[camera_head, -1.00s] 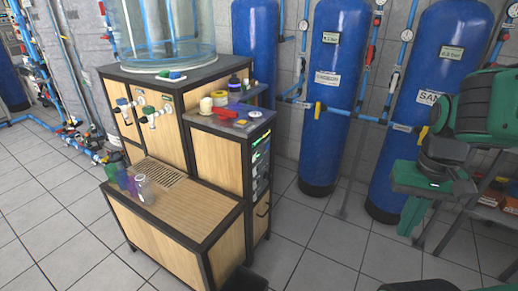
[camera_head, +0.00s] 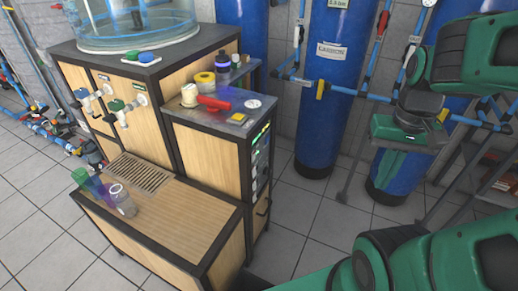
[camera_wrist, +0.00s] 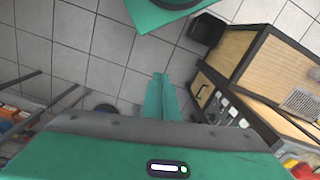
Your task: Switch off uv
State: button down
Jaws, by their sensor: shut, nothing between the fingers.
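The wooden cabinet (camera_head: 205,156) with a black frame stands left of centre in the head view. A narrow control panel (camera_head: 260,158) with green lights and several small switches runs down its right side, seen at a steep angle. I cannot read which switch is the uv one. The panel also shows in the wrist view (camera_wrist: 226,109), right of the fingers. My green gripper (camera_head: 386,190) points down in the head view, well to the right of the panel and apart from it. Its fingers (camera_wrist: 161,92) are shut and empty in the wrist view.
A red tool (camera_head: 213,102) and several small containers lie on the cabinet top. Taps (camera_head: 117,107) and cups (camera_head: 122,200) are at its left. Blue tanks (camera_head: 325,90) with pipes stand behind. Tiled floor (camera_head: 305,215) is free between cabinet and gripper.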

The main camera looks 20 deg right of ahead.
jog(key=w+a+f+n+t+y, duration=0.1)
jog(key=w+a+n, duration=0.3)
jog(key=w+n, duration=0.5)
jog(key=w+a+f+n+t+y, duration=0.1)
jog(key=w+a+f+n, duration=0.3)
jog(key=w+n, duration=0.5)
jog(key=w+a+f+n+t+y, duration=0.1)
jog(key=w+a+f+n, duration=0.1)
jog(key=w+n, duration=0.7)
jog(key=a+n, duration=0.1)
jog(key=n, duration=0.5)
jog(key=shift+w+a+f+t, duration=0.15)
jog(key=shift+w+a+t, duration=0.25)
jog(key=shift+f, duration=0.1)
